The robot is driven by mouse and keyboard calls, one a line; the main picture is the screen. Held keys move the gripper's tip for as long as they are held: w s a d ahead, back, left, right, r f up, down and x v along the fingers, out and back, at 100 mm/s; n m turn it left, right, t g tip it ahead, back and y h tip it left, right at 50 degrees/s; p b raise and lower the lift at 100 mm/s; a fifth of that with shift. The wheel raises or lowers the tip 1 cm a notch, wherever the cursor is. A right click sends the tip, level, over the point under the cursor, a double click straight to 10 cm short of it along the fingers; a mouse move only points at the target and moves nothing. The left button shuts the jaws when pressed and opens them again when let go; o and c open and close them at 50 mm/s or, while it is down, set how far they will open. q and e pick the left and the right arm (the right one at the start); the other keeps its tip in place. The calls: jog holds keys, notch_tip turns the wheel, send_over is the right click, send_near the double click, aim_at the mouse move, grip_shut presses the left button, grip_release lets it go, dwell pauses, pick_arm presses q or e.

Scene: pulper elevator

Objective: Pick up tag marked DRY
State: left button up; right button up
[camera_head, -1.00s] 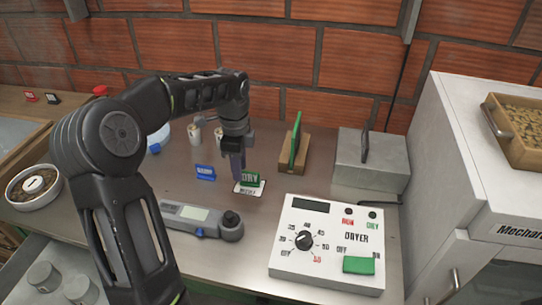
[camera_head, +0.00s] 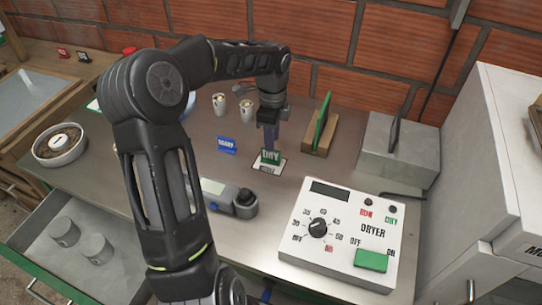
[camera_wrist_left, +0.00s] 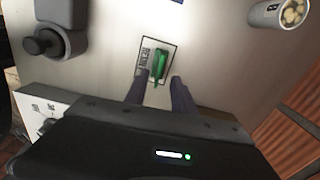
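The green tag marked DRY (camera_head: 271,157) stands on a white card (camera_head: 265,171) on the steel table. The card's lettering is partly hidden. My left gripper (camera_head: 269,148) points down at the tag, close above and behind it in the head view. In the left wrist view the green tag (camera_wrist_left: 158,67) shows between the two fingertips of my left gripper (camera_wrist_left: 159,76), with a gap visible between the fingers. The fingers look open, and I cannot tell whether one touches the tag. My right gripper is not in view.
A blue tag (camera_head: 227,145) stands to the left. A grey handheld meter (camera_head: 230,199) lies in front. The white dryer control box (camera_head: 338,232) is at front right. A wooden block with a green plate (camera_head: 319,135) and a grey metal box (camera_head: 396,150) stand behind; small sample cups (camera_head: 246,111) are at the back.

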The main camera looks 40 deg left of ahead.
aim_at(271, 155)
pick_arm(q)
jog(key=shift+s+f+p, duration=0.15)
jog(key=shift+f+p, duration=0.5)
jog(key=shift+f, duration=1.95)
jog(key=shift+c, duration=0.5)
grip_shut()
